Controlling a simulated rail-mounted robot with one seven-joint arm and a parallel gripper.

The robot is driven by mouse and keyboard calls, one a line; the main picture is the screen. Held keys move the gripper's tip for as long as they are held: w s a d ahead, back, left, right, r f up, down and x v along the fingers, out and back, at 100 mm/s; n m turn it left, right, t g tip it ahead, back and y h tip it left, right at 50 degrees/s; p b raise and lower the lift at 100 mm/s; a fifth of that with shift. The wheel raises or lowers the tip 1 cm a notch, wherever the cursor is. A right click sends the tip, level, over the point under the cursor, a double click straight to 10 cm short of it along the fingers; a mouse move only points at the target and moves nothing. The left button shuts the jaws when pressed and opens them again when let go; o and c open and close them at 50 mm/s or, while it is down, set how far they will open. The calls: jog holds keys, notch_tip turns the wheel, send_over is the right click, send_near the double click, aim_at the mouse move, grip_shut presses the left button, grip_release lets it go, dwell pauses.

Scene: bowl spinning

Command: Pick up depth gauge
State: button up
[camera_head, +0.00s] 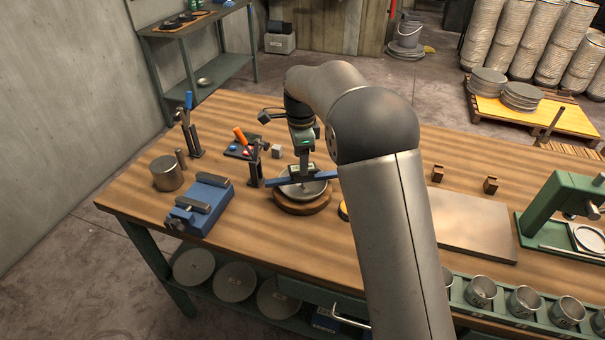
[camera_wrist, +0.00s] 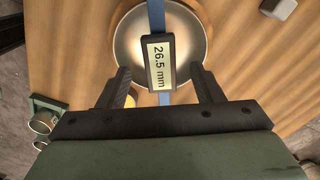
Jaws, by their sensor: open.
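The depth gauge is a blue bar (camera_head: 281,182) lying across a shallow metal bowl (camera_head: 304,190), which sits on a round wooden base (camera_head: 300,208). My gripper (camera_head: 306,168) is above the bowl, pointing down. In the wrist view my gripper (camera_wrist: 161,78) is open, with one finger on each side of the display and visible gaps between. Part of the bowl and bar is hidden by my gripper and arm in the head view.
Left of the bowl stand a blue vise (camera_head: 200,205), a metal cylinder (camera_head: 167,174) and small tool stands (camera_head: 190,135). A metal plate (camera_head: 470,225), a green press (camera_head: 560,210) and several cups (camera_head: 481,290) are right of my arm. The bench's back middle is fairly clear.

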jog(key=shift+d+f+p, duration=0.2)
jog(key=shift+f+p, duration=0.35)
jog(key=shift+f, duration=1.8)
grip_shut()
jog(key=shift+r, duration=0.1)
